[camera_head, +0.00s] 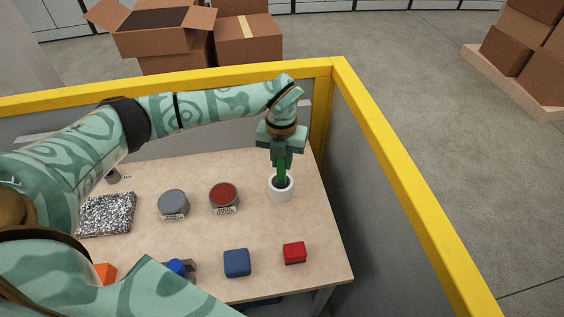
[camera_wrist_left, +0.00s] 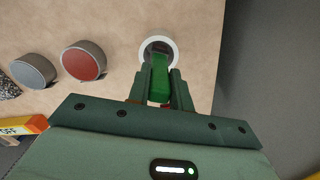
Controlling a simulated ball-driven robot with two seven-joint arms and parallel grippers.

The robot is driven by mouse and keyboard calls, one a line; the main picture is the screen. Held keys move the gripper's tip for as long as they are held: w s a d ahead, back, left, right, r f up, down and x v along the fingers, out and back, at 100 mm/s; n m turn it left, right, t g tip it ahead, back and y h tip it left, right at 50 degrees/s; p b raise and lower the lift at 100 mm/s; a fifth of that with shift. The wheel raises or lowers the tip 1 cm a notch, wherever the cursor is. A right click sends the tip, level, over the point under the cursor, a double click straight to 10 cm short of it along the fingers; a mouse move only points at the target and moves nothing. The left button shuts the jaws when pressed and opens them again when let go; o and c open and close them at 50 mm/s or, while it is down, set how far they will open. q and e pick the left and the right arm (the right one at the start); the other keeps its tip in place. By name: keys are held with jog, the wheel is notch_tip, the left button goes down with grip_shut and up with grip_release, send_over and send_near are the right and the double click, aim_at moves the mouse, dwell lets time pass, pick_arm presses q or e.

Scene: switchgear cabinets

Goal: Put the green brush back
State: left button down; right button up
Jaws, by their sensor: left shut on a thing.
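The green brush (camera_head: 281,173) is upright, its lower end inside the mouth of a white cup (camera_head: 282,192) at the right part of the table. My left gripper (camera_head: 281,152) is above the cup and shut on the brush's upper part. In the left wrist view the green brush (camera_wrist_left: 160,75) lies between the fingers (camera_wrist_left: 160,88), with the white cup (camera_wrist_left: 171,45) beyond it. The brush's lower end is hidden in the cup, and I cannot tell whether it touches the bottom. My right gripper is not in view.
On the table (camera_head: 250,215) stand a grey round tin (camera_head: 173,204), a red-topped tin (camera_head: 224,196), a blue block (camera_head: 237,263) and a red block (camera_head: 294,253). A speckled pad (camera_head: 107,214) lies left. A yellow-topped barrier (camera_head: 390,170) borders the right side.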

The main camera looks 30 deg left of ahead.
pick_arm(q)
jog(key=shift+s+f, duration=0.1)
jog(key=shift+f, duration=0.35)
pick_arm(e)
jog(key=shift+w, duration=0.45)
pick_arm(q)
jog(key=shift+f, duration=0.1)
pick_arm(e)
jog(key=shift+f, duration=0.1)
pick_arm(q)
jog(key=c, duration=1.3)
grip_release()
jog(key=shift+o, duration=0.2)
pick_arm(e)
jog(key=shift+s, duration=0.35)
pick_arm(q)
notch_tip(320, 180, up, 12)
jog(key=shift+r+p, duration=0.15)
jog(key=shift+p, duration=0.45)
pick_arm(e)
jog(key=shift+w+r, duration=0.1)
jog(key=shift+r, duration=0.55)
